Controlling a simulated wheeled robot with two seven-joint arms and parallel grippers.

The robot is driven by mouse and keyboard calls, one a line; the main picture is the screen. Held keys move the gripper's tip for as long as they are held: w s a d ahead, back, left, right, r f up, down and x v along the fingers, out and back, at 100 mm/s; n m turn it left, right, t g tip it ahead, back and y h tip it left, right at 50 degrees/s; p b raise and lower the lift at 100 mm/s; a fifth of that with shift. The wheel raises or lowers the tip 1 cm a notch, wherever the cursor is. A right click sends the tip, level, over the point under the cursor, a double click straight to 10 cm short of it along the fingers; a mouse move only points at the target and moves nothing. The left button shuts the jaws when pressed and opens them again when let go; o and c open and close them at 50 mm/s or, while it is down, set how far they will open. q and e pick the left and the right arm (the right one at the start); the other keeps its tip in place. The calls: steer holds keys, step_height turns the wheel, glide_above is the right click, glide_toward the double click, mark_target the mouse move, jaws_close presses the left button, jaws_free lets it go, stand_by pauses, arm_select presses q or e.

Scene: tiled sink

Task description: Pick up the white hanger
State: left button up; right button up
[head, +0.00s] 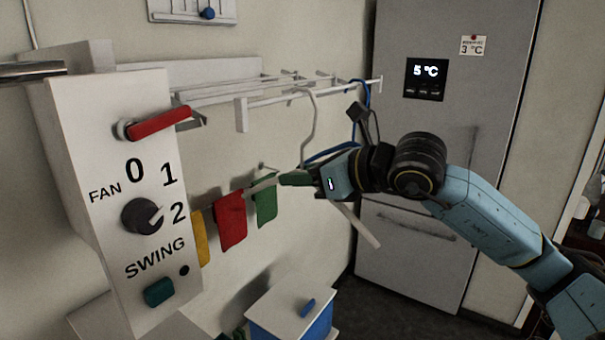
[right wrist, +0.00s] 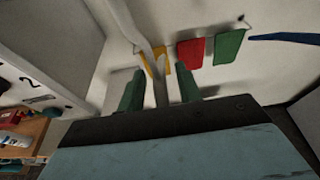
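The white hanger (head: 315,125) hangs by its hook from the white wall rack. One shoulder slopes down left and the other shows below my right gripper. My right gripper (head: 292,179) is at the hanger's neck, below the hook. In the right wrist view the white hanger (right wrist: 131,28) runs down between the two green fingertips of my right gripper (right wrist: 160,90). The fingers are apart, with gaps visible on both sides of the hanger. My left gripper is not in view.
A blue hanger (head: 361,92) hangs behind on the rack (head: 275,98). Yellow, red (head: 231,220) and green cloths hang on the wall. A fan control box (head: 110,125) stands at left, a grey fridge (head: 440,110) at right. A white-lidded blue bin (head: 290,306) is below.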

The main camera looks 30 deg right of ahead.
mark_target(302, 167)
jaws_close()
stand_by(0.5)
steer(key=shift+r, duration=1.6)
steer(key=s+d+b, duration=0.1)
steer(key=s+b, duration=0.1)
steer(key=s+d+b, duration=0.1)
steer(key=s+b, duration=0.1)
steer(key=s, duration=0.1)
steer(key=s+d+b, duration=0.1)
steer(key=s+b, duration=0.1)
steer(key=shift+s+f, duration=0.15)
steer(key=shift+s, duration=0.25)
steer(key=s+d+b, duration=0.3)
steer(key=s, duration=0.5)
steer(key=shift+s+d+r, duration=0.25)
steer(key=shift+s+d, duration=0.15)
